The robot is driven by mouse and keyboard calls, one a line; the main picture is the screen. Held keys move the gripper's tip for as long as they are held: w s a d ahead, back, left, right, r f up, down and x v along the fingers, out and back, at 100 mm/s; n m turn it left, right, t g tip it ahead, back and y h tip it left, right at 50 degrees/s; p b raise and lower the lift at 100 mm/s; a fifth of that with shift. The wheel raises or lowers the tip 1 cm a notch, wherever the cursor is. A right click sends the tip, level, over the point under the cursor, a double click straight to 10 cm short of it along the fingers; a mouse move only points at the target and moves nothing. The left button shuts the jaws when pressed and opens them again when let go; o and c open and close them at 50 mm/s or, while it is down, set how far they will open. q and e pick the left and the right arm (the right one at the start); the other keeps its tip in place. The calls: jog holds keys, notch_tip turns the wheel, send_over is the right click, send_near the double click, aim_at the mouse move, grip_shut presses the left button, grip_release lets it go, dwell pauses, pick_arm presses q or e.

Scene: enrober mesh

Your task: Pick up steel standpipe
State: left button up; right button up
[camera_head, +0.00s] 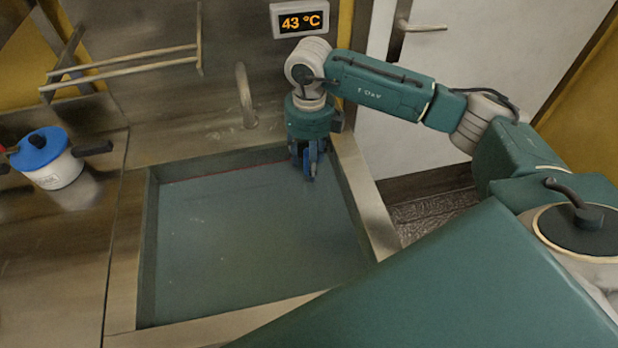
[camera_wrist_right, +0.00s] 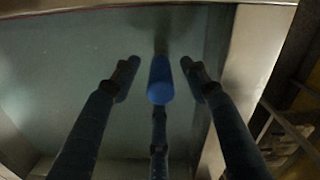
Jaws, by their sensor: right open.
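My right gripper (camera_head: 308,166) points down at the far right corner of the sunken basin (camera_head: 250,235). Its dark fingers are open. In the head view, blue shows among the fingers. I cannot tell whether any finger touches it. My left gripper is not in view.
A curved steel spout (camera_head: 245,95) rises behind the basin, left of my right gripper. A blue-lidded pot (camera_head: 47,160) stands on the left counter. A rail rack (camera_head: 125,66) and a temperature display (camera_head: 299,19) are on the wall. The basin's middle is clear.

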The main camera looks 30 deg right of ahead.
jog(key=shift+w+f+p, duration=0.1)
jog(key=shift+f+p, duration=0.2)
jog(key=shift+f, duration=0.35)
notch_tip(320, 180, down, 4)
jog(key=shift+w+d+r+p, duration=0.1)
jog(key=shift+r+p, duration=0.1)
jog(key=shift+p, duration=0.45)
jog(key=shift+f, duration=0.45)
jog(key=shift+c, duration=0.3)
grip_shut()
